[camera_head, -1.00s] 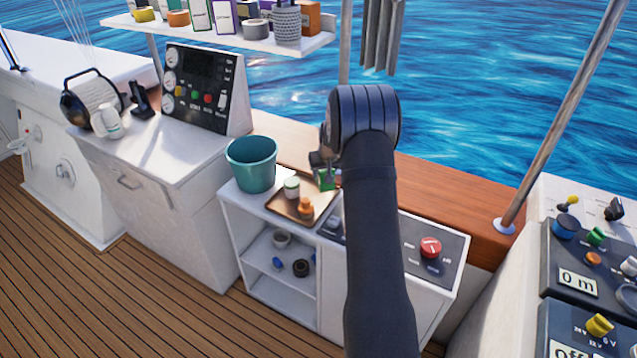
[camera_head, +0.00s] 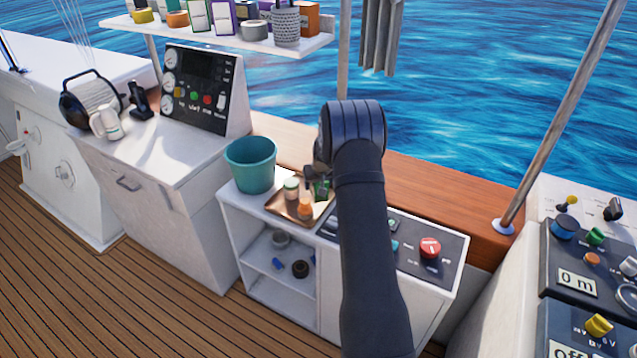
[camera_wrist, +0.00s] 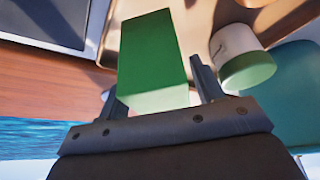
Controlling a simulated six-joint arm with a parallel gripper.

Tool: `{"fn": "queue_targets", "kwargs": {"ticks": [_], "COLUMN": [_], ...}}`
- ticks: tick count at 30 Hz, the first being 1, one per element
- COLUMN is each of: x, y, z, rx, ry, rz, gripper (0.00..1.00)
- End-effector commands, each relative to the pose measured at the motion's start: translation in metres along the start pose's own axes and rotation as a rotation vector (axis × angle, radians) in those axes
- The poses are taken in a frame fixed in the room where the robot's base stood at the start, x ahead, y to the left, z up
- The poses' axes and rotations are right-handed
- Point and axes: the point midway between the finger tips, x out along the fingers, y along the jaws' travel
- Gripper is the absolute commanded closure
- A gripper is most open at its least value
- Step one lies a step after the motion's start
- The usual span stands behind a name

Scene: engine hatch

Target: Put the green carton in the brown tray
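The green carton (camera_head: 322,188) is at my gripper (camera_head: 318,178) in the head view, beside the brown tray's right side. In the wrist view the carton (camera_wrist: 152,55) stands out between the two fingers of my gripper (camera_wrist: 160,95), which is shut on it. The brown tray (camera_head: 281,207) lies on top of the white cabinet. In the wrist view the tray's surface (camera_wrist: 195,20) shows beyond and beside the carton. I cannot tell whether the carton touches the tray.
A white-and-green jar (camera_head: 291,188) and an orange item (camera_head: 305,207) stand on the tray. A teal bucket (camera_head: 252,165) stands to its left. A control panel with a red button (camera_head: 430,247) lies to the right. My arm hides part of the cabinet top.

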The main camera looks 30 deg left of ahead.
Motion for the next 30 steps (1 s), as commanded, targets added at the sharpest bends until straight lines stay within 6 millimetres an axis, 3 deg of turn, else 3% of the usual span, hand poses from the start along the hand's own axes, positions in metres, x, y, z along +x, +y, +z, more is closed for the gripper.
{"fn": "queue_targets", "kwargs": {"ticks": [9,14,30], "x": [-0.001,-0.012,-0.106], "y": [0.000,0.000,0.000], "z": [0.000,-0.002,-0.002], "rx": [0.000,0.000,0.001], "ry": [0.000,0.001,0.002], "rz": [0.000,0.000,0.000], "gripper": [0.33,0.33,0.33]}}
